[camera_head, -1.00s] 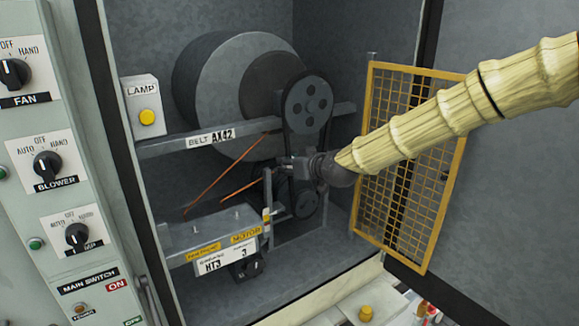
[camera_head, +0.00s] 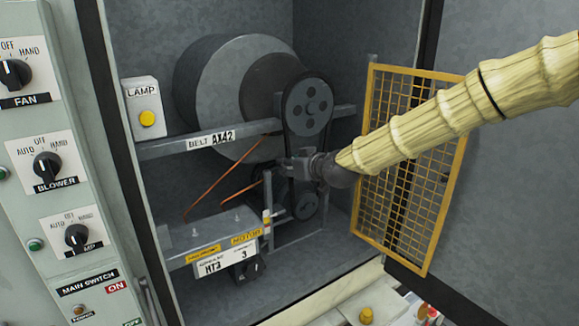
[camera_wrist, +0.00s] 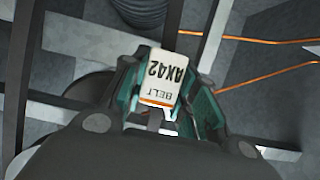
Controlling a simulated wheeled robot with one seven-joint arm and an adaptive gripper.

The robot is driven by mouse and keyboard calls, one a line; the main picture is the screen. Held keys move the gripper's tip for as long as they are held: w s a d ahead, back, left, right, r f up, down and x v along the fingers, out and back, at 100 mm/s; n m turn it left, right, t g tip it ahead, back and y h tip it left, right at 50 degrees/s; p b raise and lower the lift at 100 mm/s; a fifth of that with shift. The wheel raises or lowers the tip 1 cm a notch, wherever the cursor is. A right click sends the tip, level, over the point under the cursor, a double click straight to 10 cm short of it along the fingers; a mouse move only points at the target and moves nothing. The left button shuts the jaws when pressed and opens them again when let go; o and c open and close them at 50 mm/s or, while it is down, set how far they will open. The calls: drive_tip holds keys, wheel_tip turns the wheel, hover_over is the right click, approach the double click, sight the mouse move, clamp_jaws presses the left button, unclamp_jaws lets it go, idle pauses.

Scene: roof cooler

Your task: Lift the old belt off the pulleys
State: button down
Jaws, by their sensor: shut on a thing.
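The old belt (camera_head: 284,125) is a dark loop that runs around the large upper pulley (camera_head: 307,104) and down towards the small lower pulley (camera_head: 305,207). My gripper (camera_head: 288,166) is between the two pulleys, in front of the belt's run, and hides part of it. In the wrist view, a white tag (camera_wrist: 161,78) reading BELT AX42, upside down, sits between my gripper's green-padded fingers (camera_wrist: 160,98). The fingers are shut on the belt at this tag. Part of a round pulley shows at the top of the wrist view. The exact contact is hidden.
An orange mesh guard (camera_head: 408,165) stands swung open right of the pulleys, close to my arm. A grey rail (camera_head: 165,149) with a belt label crosses the cabinet. Orange wires (camera_head: 232,169) run left of my gripper to the motor box (camera_head: 215,229).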

drive_tip(key=shift+s+d, duration=0.3)
drive_tip(key=shift+s, duration=0.05)
idle(0.6)
drive_tip(key=shift+s+d+b, duration=0.2)
drive_tip(key=shift+s+d, duration=0.25)
drive_tip(key=shift+s, duration=0.15)
drive_tip(key=shift+s+d+b, duration=0.15)
drive_tip(key=shift+s+d, duration=0.25)
drive_tip(key=shift+s, duration=0.2)
drive_tip(key=shift+s+d, duration=0.2)
drive_tip(key=shift+s, duration=0.05)
drive_tip(key=shift+s+d, duration=0.15)
drive_tip(key=shift+s, duration=0.1)
idle(0.5)
drive_tip(key=s+d+r, duration=0.1)
drive_tip(key=s+d, duration=0.5)
drive_tip(key=s, duration=0.3)
drive_tip(key=shift+d+b, duration=0.3)
idle(2.6)
drive_tip(key=shift+s+d, duration=0.2)
drive_tip(key=shift+s, duration=0.15)
idle(0.5)
